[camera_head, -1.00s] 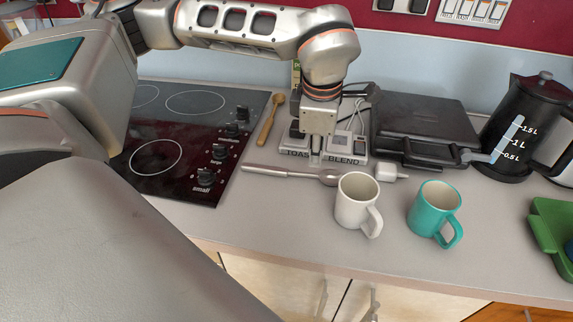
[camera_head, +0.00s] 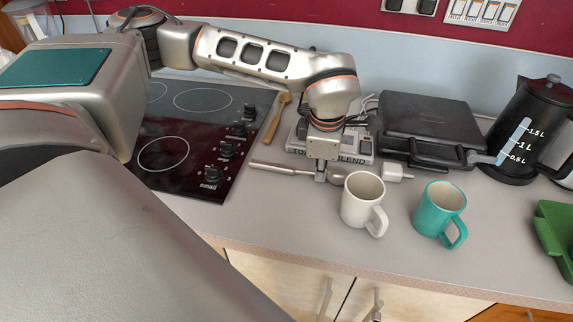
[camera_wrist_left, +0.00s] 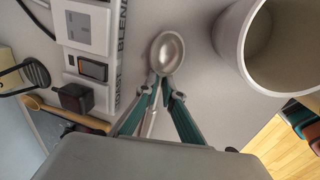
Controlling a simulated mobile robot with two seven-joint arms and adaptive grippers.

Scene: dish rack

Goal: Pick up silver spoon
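The silver spoon (camera_head: 275,167) lies along the counter in front of the small toast-and-blend switch box, its handle to the left and its bowl to the right. My left gripper (camera_head: 321,176) is over the spoon, pointing down, near where handle meets bowl. In the left wrist view the bowl of the spoon (camera_wrist_left: 168,52) shows just beyond the fingertips. The two teal fingers of the left gripper (camera_wrist_left: 160,84) come close together on either side of the spoon's neck and look shut on it. The spoon still appears to rest at counter level. My right gripper is not in view.
A white mug (camera_head: 361,204) stands close to the right of the spoon bowl, with a teal mug (camera_head: 438,212) beyond. Behind are the switch box (camera_head: 355,160), a black grill (camera_head: 428,125) and a kettle (camera_head: 527,135). A wooden spoon (camera_head: 275,122) lies beside the stove.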

